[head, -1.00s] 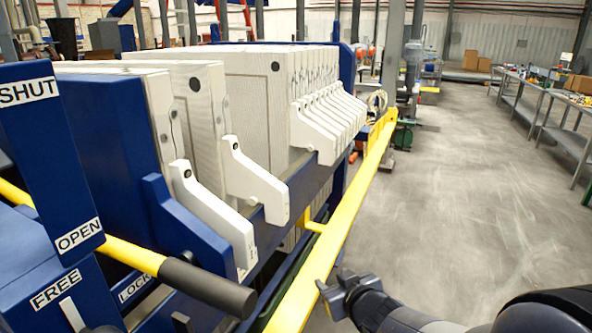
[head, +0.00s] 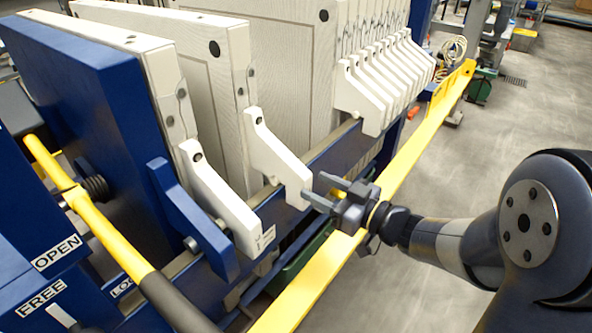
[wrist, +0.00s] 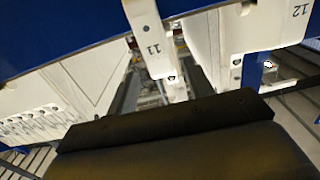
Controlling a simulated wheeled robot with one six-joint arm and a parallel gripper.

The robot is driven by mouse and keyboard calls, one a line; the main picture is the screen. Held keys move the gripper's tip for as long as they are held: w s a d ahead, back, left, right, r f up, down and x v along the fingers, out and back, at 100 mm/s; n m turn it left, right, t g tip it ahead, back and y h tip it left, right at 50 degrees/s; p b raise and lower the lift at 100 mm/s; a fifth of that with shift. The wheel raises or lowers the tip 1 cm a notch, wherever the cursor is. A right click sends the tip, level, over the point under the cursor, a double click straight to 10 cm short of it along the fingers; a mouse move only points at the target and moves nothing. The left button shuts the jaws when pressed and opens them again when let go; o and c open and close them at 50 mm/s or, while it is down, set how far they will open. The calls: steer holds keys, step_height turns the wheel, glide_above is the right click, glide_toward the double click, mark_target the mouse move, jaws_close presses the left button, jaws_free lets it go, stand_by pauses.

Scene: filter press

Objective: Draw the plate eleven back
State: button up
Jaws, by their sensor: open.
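Plate eleven (head: 220,75) is a cream plate standing alone between the stack and the plate next to the blue end plate. Its handle (head: 275,160) slopes down to the right. In the wrist view the handle marked 11 (wrist: 152,42) is near the middle. My gripper (head: 320,192) is open, its two grey fingers pointing at the lower end of that handle. I cannot tell whether they touch it or straddle it. A dark part of my wrist fills the bottom of the wrist view and hides the fingers.
Plate twelve's handle (head: 222,200) is nearer, and is marked 12 in the wrist view (wrist: 270,28). The stack's several handles (head: 375,95) lie beyond. A yellow rail (head: 400,165) runs along the press. A yellow lever (head: 105,230) stands at the left.

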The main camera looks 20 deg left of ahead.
mark_target(293, 175)
steer(key=x, duration=0.7)
steer(key=shift+w+a+p, duration=0.1)
steer(key=shift+a+p, duration=0.15)
steer(key=shift+p, duration=0.1)
jaws_close()
